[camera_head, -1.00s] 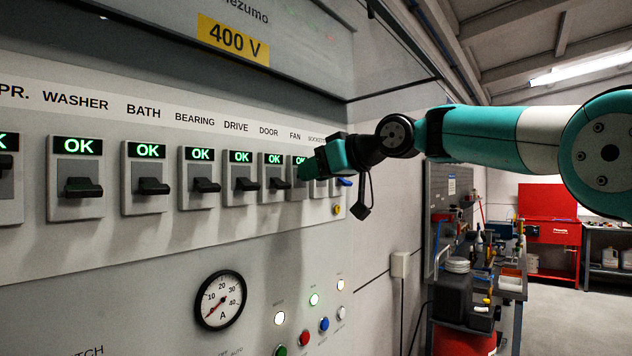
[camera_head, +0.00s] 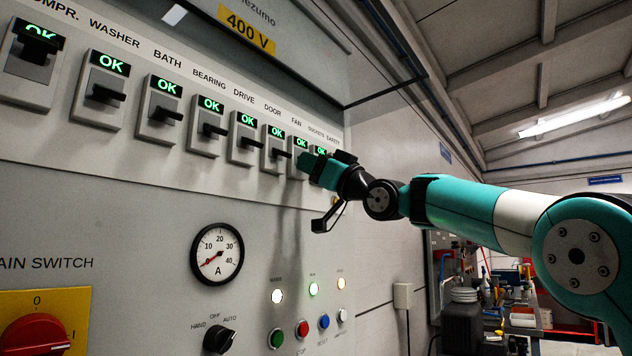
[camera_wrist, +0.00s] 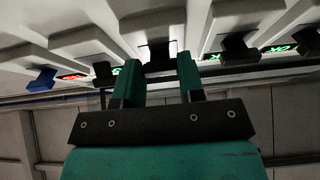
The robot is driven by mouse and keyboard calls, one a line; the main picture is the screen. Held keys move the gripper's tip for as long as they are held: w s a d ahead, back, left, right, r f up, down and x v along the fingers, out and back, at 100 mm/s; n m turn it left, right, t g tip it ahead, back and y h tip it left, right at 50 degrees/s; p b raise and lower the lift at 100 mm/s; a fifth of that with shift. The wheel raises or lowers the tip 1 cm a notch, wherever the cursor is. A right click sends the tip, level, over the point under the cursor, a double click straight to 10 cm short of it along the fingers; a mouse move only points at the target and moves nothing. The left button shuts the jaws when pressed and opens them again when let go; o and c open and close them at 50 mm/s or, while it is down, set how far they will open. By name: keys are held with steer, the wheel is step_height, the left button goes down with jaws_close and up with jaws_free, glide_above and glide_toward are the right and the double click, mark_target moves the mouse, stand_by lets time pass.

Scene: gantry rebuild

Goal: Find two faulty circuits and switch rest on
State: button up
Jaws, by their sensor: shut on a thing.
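A row of labelled breakers runs across the grey panel in the head view, each with a small display. The COMPR. lever (camera_head: 37,44) sits high, partly over its green OK. The levers of WASHER (camera_head: 105,95), BATH (camera_head: 167,115), BEARING (camera_head: 214,130), DRIVE (camera_head: 251,142) and DOOR (camera_head: 280,153) stick out lower, under green OK displays. My gripper (camera_head: 304,163) is at the FAN breaker and hides its lever; FAN and SOCKETS (camera_head: 320,152) show OK. In the wrist view my fingers (camera_wrist: 158,80) close around a black lever (camera_wrist: 160,48). A blue lever (camera_wrist: 42,79) and red display (camera_wrist: 72,76) show left.
Below the row are an ammeter (camera_head: 217,254), a HAND-OFF-AUTO knob (camera_head: 220,340), several lamps and buttons, and a red main switch (camera_head: 35,335) on yellow. Open air lies before the panel. A cluttered bench (camera_head: 500,300) stands right.

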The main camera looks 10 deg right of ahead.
steer(key=shift+w+f+t+y+b, duration=0.1)
steer(key=shift+f+t+y+b, duration=0.1)
steer(key=shift+t+y+b, duration=0.25)
stand_by(0.3)
steer(key=o, duration=0.9)
steer(key=shift+a, duration=0.1)
steer(key=shift+o, duration=0.2)
steer(key=b+v, duration=0.8)
steer(key=v, duration=0.9)
steer(key=shift+d+b, duration=0.25)
steer(key=shift+b, duration=0.15)
